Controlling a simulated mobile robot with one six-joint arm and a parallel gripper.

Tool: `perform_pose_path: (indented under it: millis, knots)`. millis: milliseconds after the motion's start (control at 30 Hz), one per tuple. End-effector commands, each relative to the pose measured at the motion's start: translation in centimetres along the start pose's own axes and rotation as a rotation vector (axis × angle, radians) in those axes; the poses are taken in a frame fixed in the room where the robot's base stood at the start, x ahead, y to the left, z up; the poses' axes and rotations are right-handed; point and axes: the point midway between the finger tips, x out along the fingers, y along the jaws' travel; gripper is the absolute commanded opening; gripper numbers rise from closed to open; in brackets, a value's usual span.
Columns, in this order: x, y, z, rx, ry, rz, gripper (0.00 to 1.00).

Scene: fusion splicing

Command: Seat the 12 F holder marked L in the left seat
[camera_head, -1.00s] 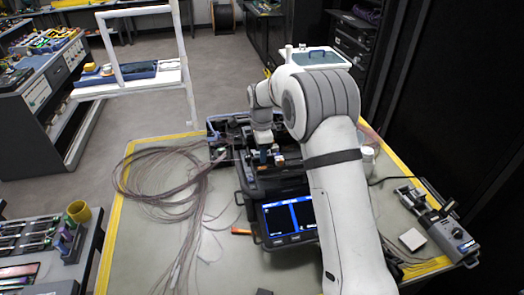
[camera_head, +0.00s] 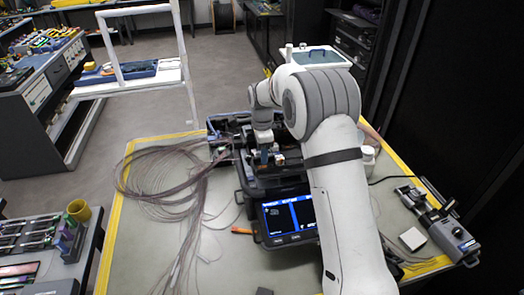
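The fusion splicer (camera_head: 252,187) stands on the table, a dark case with a lit blue screen (camera_head: 288,215) at its front. My gripper (camera_head: 264,155) is over the top of the splicer, pointing down into its work area. The fingers are small and partly hidden by my arm, so I cannot tell whether they are open or shut. The holder marked L and the left seat are too small to make out from here. Small pale and orange parts show beside the gripper.
Loose coils of thin fibre (camera_head: 160,175) lie on the table (camera_head: 225,262) left of the splicer. An orange tool (camera_head: 241,230) lies near its front left corner. A grey device (camera_head: 450,235) and a white block (camera_head: 412,239) stand at the right. The front left is mostly clear.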

Motion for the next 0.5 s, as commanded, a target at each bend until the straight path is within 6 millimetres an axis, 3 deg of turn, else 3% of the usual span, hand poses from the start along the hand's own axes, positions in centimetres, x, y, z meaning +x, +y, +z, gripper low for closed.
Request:
perform_pose_path:
  millis: [100,333,500]
  knots:
    - [0.0,0.0,0.0,0.0,0.0,0.0,0.58]
    - [0.0,0.0,0.0,0.0,0.0,0.001,0.58]
    - [-1.6,-0.1,0.0,0.0,0.0,-0.003,0.58]
